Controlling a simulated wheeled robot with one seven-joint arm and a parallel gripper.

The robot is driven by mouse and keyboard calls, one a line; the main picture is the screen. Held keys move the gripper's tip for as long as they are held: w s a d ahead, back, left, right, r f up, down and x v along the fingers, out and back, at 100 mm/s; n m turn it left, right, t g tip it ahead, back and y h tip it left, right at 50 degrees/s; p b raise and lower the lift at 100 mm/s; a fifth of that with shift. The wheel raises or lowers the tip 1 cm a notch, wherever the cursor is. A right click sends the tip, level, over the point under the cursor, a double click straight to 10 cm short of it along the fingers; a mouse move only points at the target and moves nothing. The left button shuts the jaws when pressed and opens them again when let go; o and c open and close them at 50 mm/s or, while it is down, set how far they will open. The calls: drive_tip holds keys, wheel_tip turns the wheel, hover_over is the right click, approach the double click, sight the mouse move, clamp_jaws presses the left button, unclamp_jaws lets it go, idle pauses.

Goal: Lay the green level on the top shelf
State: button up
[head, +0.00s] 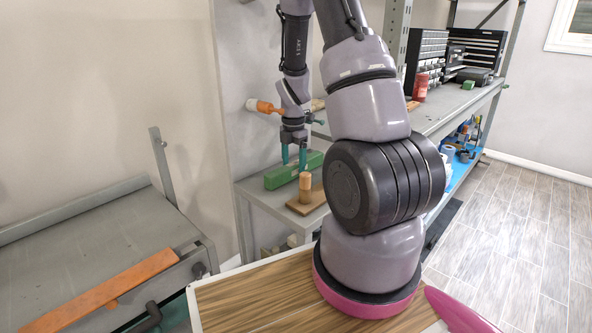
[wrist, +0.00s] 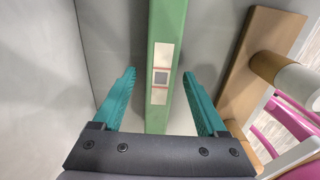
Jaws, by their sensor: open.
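The green level (head: 285,174) lies flat on a grey surface (head: 250,190) in the head view. In the wrist view the green level (wrist: 165,30) runs lengthwise away from me, with a pale label and dark square on its upper face. My gripper (head: 293,158) points down over it with teal fingers apart. In the wrist view my gripper (wrist: 158,75) has one finger on each side of the level, and a gap shows on both sides. Whether the fingertips reach down beside the level is unclear. I cannot tell which surface is the top shelf.
A wooden block with an upright round peg (head: 305,186) stands close to the right of the level. An orange-and-white tool (head: 263,106) is behind my gripper. A long grey bench (head: 450,108) with drawer cabinets is at right. A grey table (head: 100,250) is at left.

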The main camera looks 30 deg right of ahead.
drive_tip(key=shift+f, duration=0.1)
clamp_jaws()
drive_tip(key=shift+r, duration=0.2)
